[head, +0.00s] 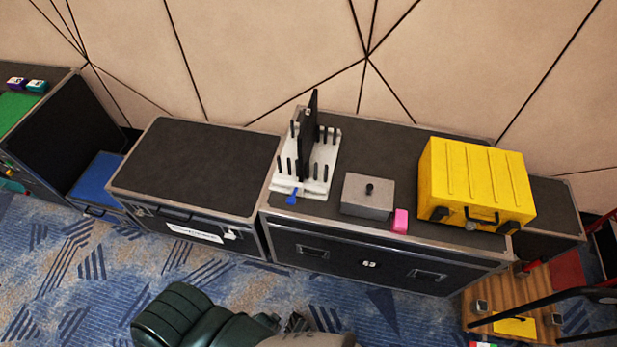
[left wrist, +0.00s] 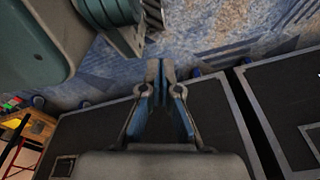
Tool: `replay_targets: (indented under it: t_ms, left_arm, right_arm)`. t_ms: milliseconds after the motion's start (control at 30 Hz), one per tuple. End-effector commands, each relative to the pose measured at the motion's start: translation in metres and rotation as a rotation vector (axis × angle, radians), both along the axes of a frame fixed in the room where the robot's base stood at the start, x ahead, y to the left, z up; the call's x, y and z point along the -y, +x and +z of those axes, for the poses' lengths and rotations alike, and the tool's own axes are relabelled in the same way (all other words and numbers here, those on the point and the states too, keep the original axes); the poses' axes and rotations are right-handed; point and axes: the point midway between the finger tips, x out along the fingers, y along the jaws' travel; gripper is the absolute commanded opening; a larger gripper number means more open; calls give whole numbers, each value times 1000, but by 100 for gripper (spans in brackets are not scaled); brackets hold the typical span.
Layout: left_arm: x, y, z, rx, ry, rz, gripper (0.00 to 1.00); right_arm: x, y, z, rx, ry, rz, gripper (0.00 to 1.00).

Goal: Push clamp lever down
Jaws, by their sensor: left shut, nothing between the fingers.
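A white base (head: 318,183) with several short black pegs and an upright dark panel (head: 308,140) stands on the left part of a black flight case. A small blue lever (head: 292,197) sticks out at the base's front left corner; I take it to be the clamp lever. My left gripper (left wrist: 160,70) is shut and empty in the left wrist view, with its two fingertips together. The lever is not seen in that view. In the head view my green-grey arm is low in the picture, in front of the cases and apart from the lever. My right gripper is not in view.
On the same flight case (head: 350,250) stand a grey box (head: 367,196) with a black knob, a pink block (head: 400,221) and a yellow case (head: 476,185). Another black case (head: 200,168) to the left has a bare top. Patterned blue carpet (head: 100,285) lies in front.

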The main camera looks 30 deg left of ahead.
Motion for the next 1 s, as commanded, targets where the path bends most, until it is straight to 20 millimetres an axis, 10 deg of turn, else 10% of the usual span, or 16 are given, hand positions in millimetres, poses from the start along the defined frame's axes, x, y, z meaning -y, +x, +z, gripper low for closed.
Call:
replay_targets:
  t_ms: [467,667,1000]
  left_arm:
    - [2,-2,3,-8,-5,-2,0]
    - [3,72,46,25,-28,-34,0]
    - [7,245,214,23,-66,-182,0]
  right_arm:
    - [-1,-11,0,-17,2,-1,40]
    - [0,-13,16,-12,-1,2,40]
    - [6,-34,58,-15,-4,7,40]
